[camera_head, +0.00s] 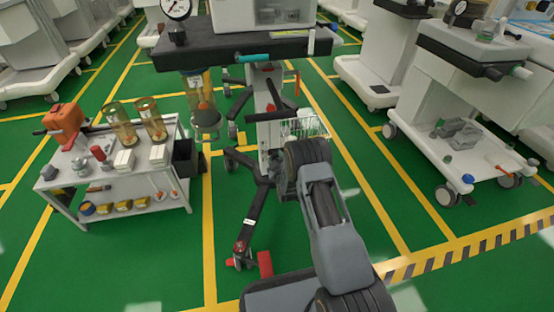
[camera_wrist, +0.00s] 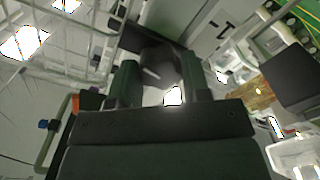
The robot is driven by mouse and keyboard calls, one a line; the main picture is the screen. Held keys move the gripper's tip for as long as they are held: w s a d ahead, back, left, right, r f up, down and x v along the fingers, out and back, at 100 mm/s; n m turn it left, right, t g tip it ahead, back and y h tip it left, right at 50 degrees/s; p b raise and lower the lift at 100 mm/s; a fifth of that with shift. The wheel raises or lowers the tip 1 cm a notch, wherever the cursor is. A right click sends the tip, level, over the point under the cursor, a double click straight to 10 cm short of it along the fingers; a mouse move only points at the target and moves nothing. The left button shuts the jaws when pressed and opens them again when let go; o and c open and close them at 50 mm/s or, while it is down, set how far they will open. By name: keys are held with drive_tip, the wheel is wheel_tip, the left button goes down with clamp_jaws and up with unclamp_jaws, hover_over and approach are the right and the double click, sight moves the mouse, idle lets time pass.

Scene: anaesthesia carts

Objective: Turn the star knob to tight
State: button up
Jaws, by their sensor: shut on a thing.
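In the wrist view, my gripper (camera_wrist: 161,78) points up at a dark knob (camera_wrist: 160,62), which I take to be the star knob. Its two fingers stand on either side of the knob and are shut on it. The knob's lobes and any marking for tight are too dark to make out. In the head view, my arm reaches to the middle cart's column (camera_head: 267,95) and hides both my gripper and the knob.
The middle cart's dark top (camera_head: 225,46) and wheeled base leg (camera_head: 247,215) are close to my arm. A white wire basket (camera_head: 305,126) sits beside it. A loaded side table (camera_head: 115,180) stands left, another cart (camera_head: 465,110) right. Green floor lies between.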

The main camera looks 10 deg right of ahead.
drive_tip(key=m, duration=0.4)
drive_tip(key=shift+m, duration=0.3)
drive_tip(key=m, duration=0.3)
drive_tip(key=shift+m, duration=0.3)
drive_tip(key=m, duration=0.3)
drive_tip(key=shift+m, duration=2.1)
drive_tip(key=o, duration=0.6)
drive_tip(key=shift+o, duration=0.2)
drive_tip(key=shift+s, duration=0.1)
drive_tip(key=s+p, duration=0.5)
drive_tip(key=s, duration=0.8)
drive_tip(key=shift+s, duration=0.35)
